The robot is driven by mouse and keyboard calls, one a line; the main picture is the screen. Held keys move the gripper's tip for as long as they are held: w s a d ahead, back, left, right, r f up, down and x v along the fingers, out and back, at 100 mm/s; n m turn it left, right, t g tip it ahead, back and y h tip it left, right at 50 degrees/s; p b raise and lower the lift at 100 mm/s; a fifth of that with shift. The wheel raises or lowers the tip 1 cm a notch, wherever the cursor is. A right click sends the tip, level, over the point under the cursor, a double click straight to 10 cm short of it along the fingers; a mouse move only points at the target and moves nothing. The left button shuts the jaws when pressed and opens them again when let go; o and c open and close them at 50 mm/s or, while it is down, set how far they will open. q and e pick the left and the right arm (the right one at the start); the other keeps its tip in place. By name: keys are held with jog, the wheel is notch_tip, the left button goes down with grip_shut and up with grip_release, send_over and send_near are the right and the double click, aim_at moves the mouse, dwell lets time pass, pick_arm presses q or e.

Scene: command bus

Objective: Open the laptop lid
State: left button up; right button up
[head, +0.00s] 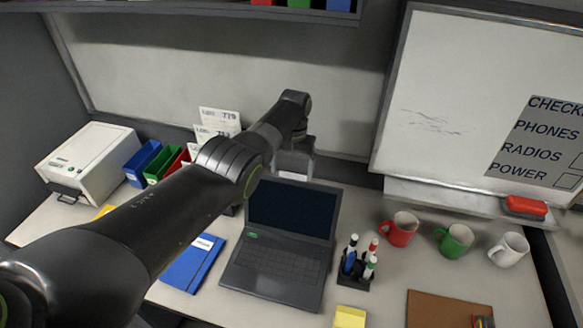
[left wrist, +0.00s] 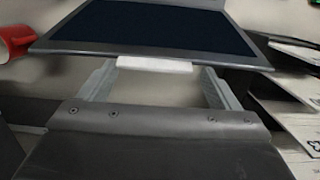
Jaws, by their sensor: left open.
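The dark laptop (head: 275,262) stands on the desk with its lid (head: 292,210) raised and its screen and keyboard showing. The screen also fills the top of the left wrist view (left wrist: 150,25). My left gripper (head: 293,170) is at the top edge of the lid, partly hidden by the lid and my wrist. In the left wrist view my left gripper (left wrist: 160,80) is open, its two fingers apart just below the screen's edge. A pale bar (left wrist: 154,64) shows between them; I cannot tell whether they touch the lid. My right gripper is not in view.
A pen holder (head: 356,270) stands right of the laptop, with red (head: 398,230), green (head: 455,240) and white (head: 509,249) mugs beyond. A blue notebook (head: 192,263) lies to the left. A printer (head: 90,165) and coloured bins (head: 155,163) stand at back left.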

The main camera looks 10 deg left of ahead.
pick_arm(q)
jog(key=shift+s+d+f, duration=0.3)
jog(key=shift+s+f, duration=0.3)
jog(key=shift+f, duration=0.25)
jog(key=shift+r, duration=0.25)
notch_tip(320, 180, up, 13)
jog(key=w+b, duration=0.1)
jog(key=w, duration=0.1)
jog(key=shift+w+a, duration=0.2)
jog(key=shift+a, duration=0.05)
